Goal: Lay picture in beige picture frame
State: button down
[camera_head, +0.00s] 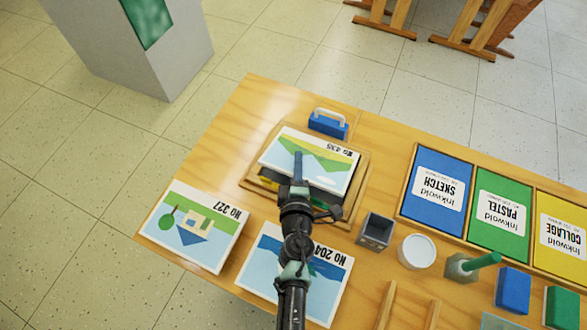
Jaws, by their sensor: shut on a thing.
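The picture (325,157) has a green and pale blue landscape and an upside-down number label that is hard to read. My gripper (298,170) is shut on it, and the fingers partly hide it. The picture is over the beige picture frame (363,176), slightly askew to it. The frame's wooden rim shows around it on several sides. A dark and yellow strip shows below the picture's near left edge, inside the frame. I cannot tell whether the picture touches the frame.
Picture No 327 (194,226) and picture No 204 (273,275) lie nearer on the wooden table (220,150). A blue block with a handle (328,124) stands behind the frame. A grey square cup (375,231), a white round container (417,251) and the Sketch pad (436,187) are on the right.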

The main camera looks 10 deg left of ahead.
jog(key=shift+w+d+f, duration=0.1)
jog(key=shift+w+d, duration=0.15)
jog(key=shift+w, duration=0.5)
jog(key=shift+s+f+b, duration=0.1)
jog(key=shift+f+b, duration=0.7)
jog(key=shift+b, duration=0.05)
jog(key=shift+s+f+b, duration=0.2)
jog(key=shift+f+b, duration=0.2)
jog(key=shift+f, duration=0.1)
jog(key=shift+s+f, duration=0.15)
jog(key=shift+d, duration=0.1)
dwell(0.7)
jog(key=c, duration=0.9)
grip_release()
jog(key=shift+o, duration=0.2)
jog(key=shift+r, duration=0.2)
